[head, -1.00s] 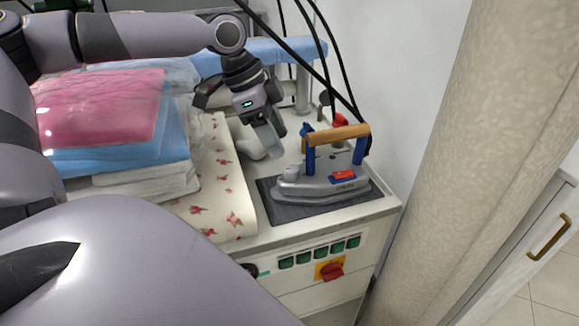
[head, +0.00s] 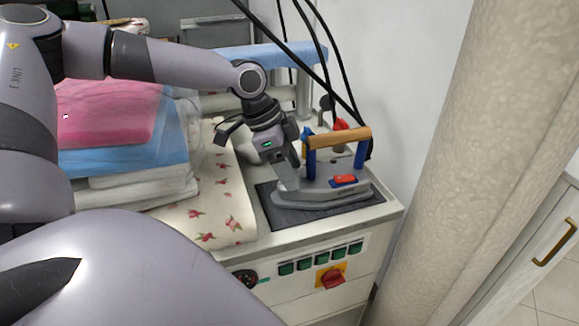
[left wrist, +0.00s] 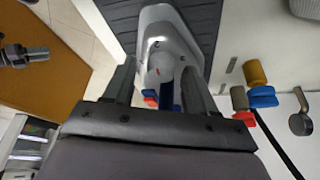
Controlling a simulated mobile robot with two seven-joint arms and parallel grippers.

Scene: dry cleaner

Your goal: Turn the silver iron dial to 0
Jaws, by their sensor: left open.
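The silver iron (head: 335,192) has a wooden handle (head: 343,138) on blue posts and sits on a dark mat (head: 285,216). In the left wrist view the iron's silver body (left wrist: 172,22) lies ahead of the fingers. A rounded grey knob (left wrist: 160,58), apparently the dial, shows between them; its markings are too small to read. My left gripper (head: 287,187) is open, pointing down at the iron's front end and hiding the dial in the head view. In the left wrist view its fingers (left wrist: 160,80) stand either side of the knob; contact cannot be told. My right gripper is not in view.
Folded pink, blue and white laundry (head: 115,140) lies left on a rose-patterned cloth (head: 215,210). Black cables (head: 325,70) hang behind the iron. A red switch (head: 332,278) and a black dial (head: 245,278) are on the front panel. A beige column (head: 450,170) stands right.

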